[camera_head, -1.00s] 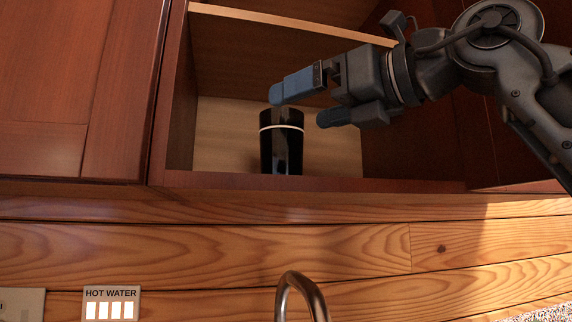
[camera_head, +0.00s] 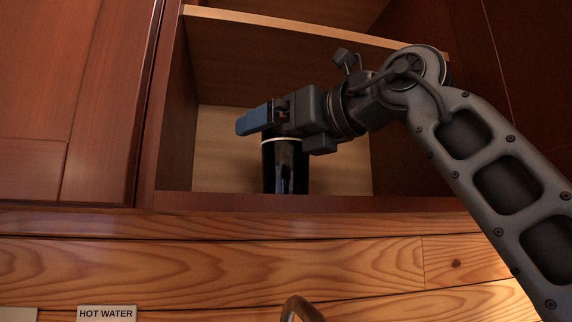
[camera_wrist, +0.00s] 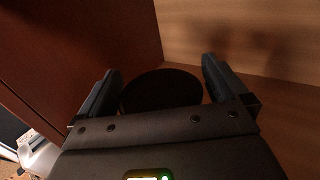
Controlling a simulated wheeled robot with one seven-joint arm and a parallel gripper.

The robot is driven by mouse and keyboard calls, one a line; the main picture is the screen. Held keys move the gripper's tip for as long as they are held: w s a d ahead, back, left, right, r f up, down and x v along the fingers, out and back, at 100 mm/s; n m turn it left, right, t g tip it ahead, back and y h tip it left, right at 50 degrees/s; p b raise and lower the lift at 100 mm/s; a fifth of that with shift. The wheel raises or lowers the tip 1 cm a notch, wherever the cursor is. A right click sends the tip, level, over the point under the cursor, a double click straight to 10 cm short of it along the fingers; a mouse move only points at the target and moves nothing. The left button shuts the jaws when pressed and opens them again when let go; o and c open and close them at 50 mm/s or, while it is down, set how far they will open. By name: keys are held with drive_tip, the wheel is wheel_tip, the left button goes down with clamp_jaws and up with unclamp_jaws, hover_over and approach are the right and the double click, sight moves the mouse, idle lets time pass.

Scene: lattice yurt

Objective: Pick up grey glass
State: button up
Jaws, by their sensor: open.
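The glass (camera_head: 286,168) is a dark, glossy, nearly black tumbler with a pale band near its top. It stands upright on the floor of the open cabinet compartment. My gripper (camera_head: 277,137) is at the glass's upper part, with its blue finger across the rim, which is hidden in the head view. In the wrist view, the glass's round dark top (camera_wrist: 160,90) lies between the two spread fingers of my gripper (camera_wrist: 161,70). Whether either finger touches it I cannot tell.
The cabinet's shelf edge (camera_head: 290,27) runs above my gripper. A wooden side wall (camera_head: 174,120) stands left of the glass, and the front lip (camera_head: 340,203) runs below it. A tap (camera_head: 301,308) and a "HOT WATER" label (camera_head: 106,314) are lower down.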

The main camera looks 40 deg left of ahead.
drive_tip(key=c, duration=1.3)
